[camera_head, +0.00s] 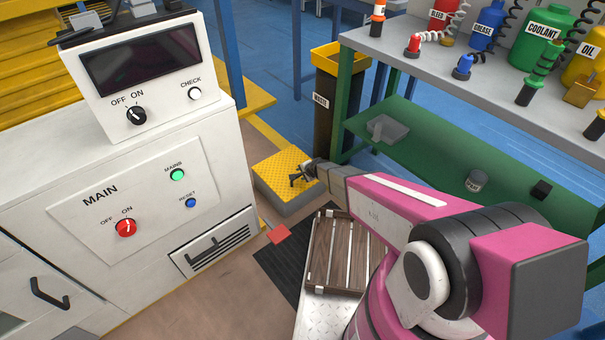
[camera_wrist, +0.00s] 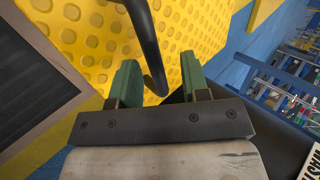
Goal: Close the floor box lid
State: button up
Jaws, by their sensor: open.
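The floor box (camera_head: 292,204) is a low grey box on the floor, left of the waste bin. Its lid (camera_head: 277,163) is yellow and studded. In the head view the lid looks roughly level on top, but I cannot tell whether it is fully seated. In the wrist view the studded lid (camera_wrist: 95,30) fills the upper middle, with a black bar handle (camera_wrist: 147,40) on it. My gripper (camera_head: 299,179) is at the lid's right side. In the wrist view my gripper (camera_wrist: 160,78) is open, and the handle runs between its green fingers without being clamped.
A white control cabinet (camera_head: 60,210) stands at the left. A yellow-rimmed waste bin (camera_head: 322,110) stands behind the box, beside a green and grey shelf bench (camera_head: 470,150).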

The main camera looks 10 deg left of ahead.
jog(key=v, duration=1.1)
jog(key=shift+f, duration=0.1)
